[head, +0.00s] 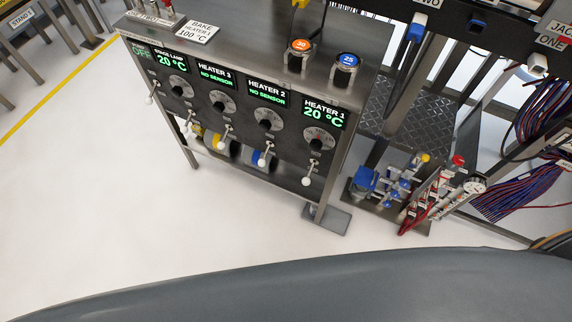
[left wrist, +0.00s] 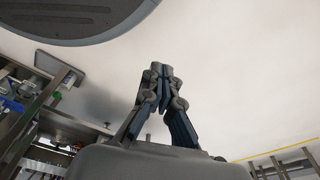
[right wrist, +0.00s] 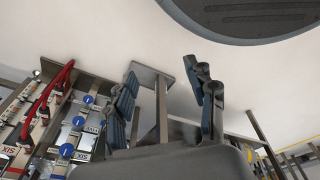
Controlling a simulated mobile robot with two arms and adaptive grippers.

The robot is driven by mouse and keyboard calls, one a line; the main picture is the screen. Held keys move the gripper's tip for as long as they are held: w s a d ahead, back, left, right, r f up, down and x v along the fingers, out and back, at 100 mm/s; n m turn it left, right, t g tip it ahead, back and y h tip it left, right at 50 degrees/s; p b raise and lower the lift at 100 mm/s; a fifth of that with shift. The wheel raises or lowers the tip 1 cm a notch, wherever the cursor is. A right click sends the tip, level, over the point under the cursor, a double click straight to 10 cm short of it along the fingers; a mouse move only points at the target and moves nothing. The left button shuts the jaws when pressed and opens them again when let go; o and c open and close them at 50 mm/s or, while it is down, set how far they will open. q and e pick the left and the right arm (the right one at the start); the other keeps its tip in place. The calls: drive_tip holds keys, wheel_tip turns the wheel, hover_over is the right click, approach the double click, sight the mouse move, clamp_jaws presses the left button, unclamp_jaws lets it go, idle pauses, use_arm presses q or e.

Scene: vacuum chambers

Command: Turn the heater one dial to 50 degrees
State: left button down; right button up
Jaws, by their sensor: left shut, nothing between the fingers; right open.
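The heater one dial (head: 318,139) is a dark round knob with a red mark, on the front of the grey heater panel at its right end. The display above it (head: 323,115) reads "HEATER 1" and 20 °C. A white-tipped lever (head: 307,174) hangs below the dial. Neither gripper shows in the head view. My left gripper (left wrist: 161,72) is shut and empty in the left wrist view, over pale floor. My right gripper (right wrist: 163,75) is open and empty in the right wrist view, with a metal post and foot plate behind it.
Dials for heater 2 (head: 265,120), heater 3 (head: 222,102) and the stage lamp (head: 180,87) are left of it. A "BAKE HEATER 1 100 °C" card (head: 193,31) lies on top. Blue valves and red cables (head: 420,190) stand right. The floor in front is clear.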

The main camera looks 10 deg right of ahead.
use_arm(q)
drive_tip(key=w+d+t+b, duration=0.1)
drive_tip(key=w+b, duration=0.8)
drive_tip(key=b, duration=0.5)
use_arm(e)
drive_tip(key=w+a+t, duration=0.1)
drive_tip(key=w, duration=0.7)
use_arm(q)
drive_tip(key=w+d+r+t+h+b, duration=0.1)
drive_tip(key=w+d+r+t+b, duration=0.1)
drive_tip(key=w+r+t+b, duration=0.45)
drive_tip(key=w+d+r+t+h+b, duration=0.1)
drive_tip(key=w+d+r+t+b, duration=0.15)
drive_tip(key=r, duration=0.65)
drive_tip(key=w+d+r+t+h+b, duration=0.1)
drive_tip(key=w+r+t+b, duration=0.2)
drive_tip(key=w+r, duration=0.35)
drive_tip(key=s+f+g, duration=0.1)
drive_tip(key=s+a+f+g+p, duration=0.1)
drive_tip(key=s+f, duration=0.1)
drive_tip(key=shift+s+f+y, duration=0.15)
drive_tip(key=shift+s+y, duration=0.05)
drive_tip(key=shift+y, duration=0.2)
use_arm(e)
drive_tip(key=m+t+h, duration=1)
drive_tip(key=t+h, duration=0.3)
drive_tip(key=t, duration=0.2)
approach(314, 149)
drive_tip(key=x, duration=1)
drive_tip(key=shift+r, duration=0.15)
